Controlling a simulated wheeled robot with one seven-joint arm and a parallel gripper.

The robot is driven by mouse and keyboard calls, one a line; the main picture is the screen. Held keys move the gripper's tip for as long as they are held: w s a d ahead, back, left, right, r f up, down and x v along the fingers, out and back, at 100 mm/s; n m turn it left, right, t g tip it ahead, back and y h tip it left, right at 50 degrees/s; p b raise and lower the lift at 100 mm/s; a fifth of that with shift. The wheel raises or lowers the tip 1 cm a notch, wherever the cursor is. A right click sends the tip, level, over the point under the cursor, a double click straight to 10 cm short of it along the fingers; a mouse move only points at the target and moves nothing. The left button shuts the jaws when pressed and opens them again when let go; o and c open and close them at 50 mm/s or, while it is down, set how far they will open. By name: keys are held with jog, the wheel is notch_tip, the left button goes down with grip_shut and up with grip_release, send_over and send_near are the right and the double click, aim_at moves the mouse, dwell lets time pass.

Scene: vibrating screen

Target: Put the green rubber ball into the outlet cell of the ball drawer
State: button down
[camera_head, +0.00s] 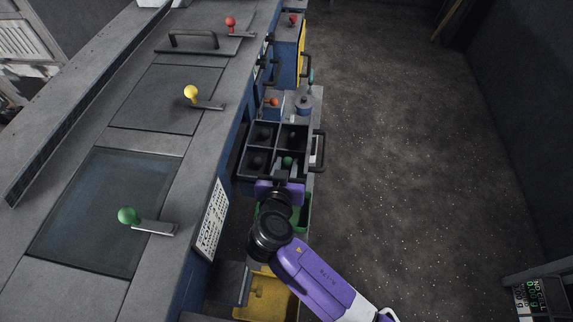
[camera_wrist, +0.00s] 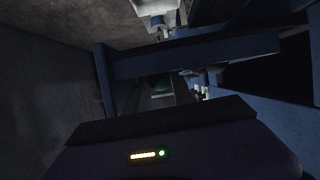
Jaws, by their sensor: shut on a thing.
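The ball drawer (camera_head: 313,150) is a dark tray with several square cells, pulled out from the blue machine side, with a handle on its right. The green rubber ball (camera_head: 287,160) is at the near right cell of the drawer. It also shows dimly in the wrist view (camera_wrist: 162,83). My gripper (camera_head: 286,165) reaches over the drawer's near edge and is shut on the green ball. I cannot tell whether the ball touches the cell floor. Dark round balls show in other cells, such as the far left one (camera_head: 264,134).
A green bin (camera_head: 305,212) and a yellow bin (camera_head: 268,297) stand below, near my arm. The machine top (camera_head: 150,165) lies left, with green (camera_head: 128,215), yellow (camera_head: 190,92) and red (camera_head: 230,21) knobbed levers. Open floor (camera_head: 400,150) lies to the right.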

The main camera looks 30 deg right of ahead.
jog(key=shift+f+b, duration=0.55)
jog(key=shift+b, duration=0.05)
jog(key=c, duration=1.4)
grip_release()
jog(key=shift+o, duration=0.2)
jog(key=shift+r, duration=0.1)
jog(key=shift+r+p, duration=0.65)
jog(key=shift+p, duration=0.2)
jog(key=b+v, duration=0.1)
jog(key=v, duration=1.1)
jog(key=shift+a+f, duration=0.1)
jog(key=shift+f, duration=0.05)
